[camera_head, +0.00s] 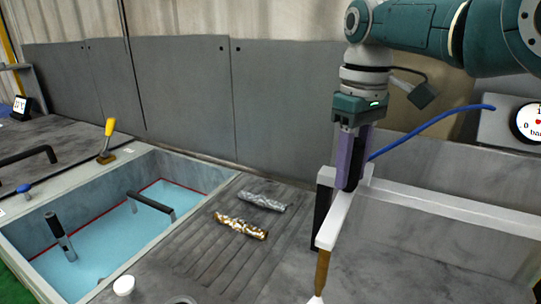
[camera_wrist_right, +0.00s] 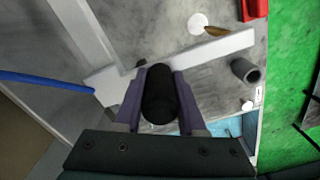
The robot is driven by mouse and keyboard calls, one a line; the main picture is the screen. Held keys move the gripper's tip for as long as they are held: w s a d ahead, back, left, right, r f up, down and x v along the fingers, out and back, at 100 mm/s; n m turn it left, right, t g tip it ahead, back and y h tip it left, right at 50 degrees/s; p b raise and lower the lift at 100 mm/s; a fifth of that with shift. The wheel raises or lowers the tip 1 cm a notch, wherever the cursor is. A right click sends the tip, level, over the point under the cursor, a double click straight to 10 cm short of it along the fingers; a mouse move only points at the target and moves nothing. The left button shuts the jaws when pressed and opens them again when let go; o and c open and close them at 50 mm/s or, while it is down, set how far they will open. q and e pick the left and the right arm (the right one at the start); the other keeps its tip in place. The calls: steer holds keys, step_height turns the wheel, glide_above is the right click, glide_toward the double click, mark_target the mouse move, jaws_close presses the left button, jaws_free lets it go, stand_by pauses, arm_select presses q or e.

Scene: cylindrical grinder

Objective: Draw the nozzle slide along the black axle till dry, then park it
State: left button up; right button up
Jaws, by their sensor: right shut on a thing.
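My right gripper (camera_head: 350,160) has purple fingers and comes down from the upper right. In the right wrist view (camera_wrist_right: 160,100) it is shut on a black cylindrical grip (camera_wrist_right: 160,92). The grip is at a white slide bar (camera_head: 335,222) with a brown tapered nozzle (camera_head: 322,270) pointing down at its near end. The bar also shows in the wrist view (camera_wrist_right: 200,58), with the nozzle (camera_wrist_right: 215,31) beyond it. A dark upright piece (camera_head: 321,212) shows beside the bar; I cannot tell if it is the black axle. My left gripper is not in view.
Gold (camera_head: 240,226) and silver (camera_head: 262,202) twisted pieces lie on the grooved bed (camera_head: 195,262). A water-filled basin (camera_head: 100,250) is at left. A white rail (camera_head: 450,206) stretches right.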

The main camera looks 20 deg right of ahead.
jaws_close()
stand_by(0.8)
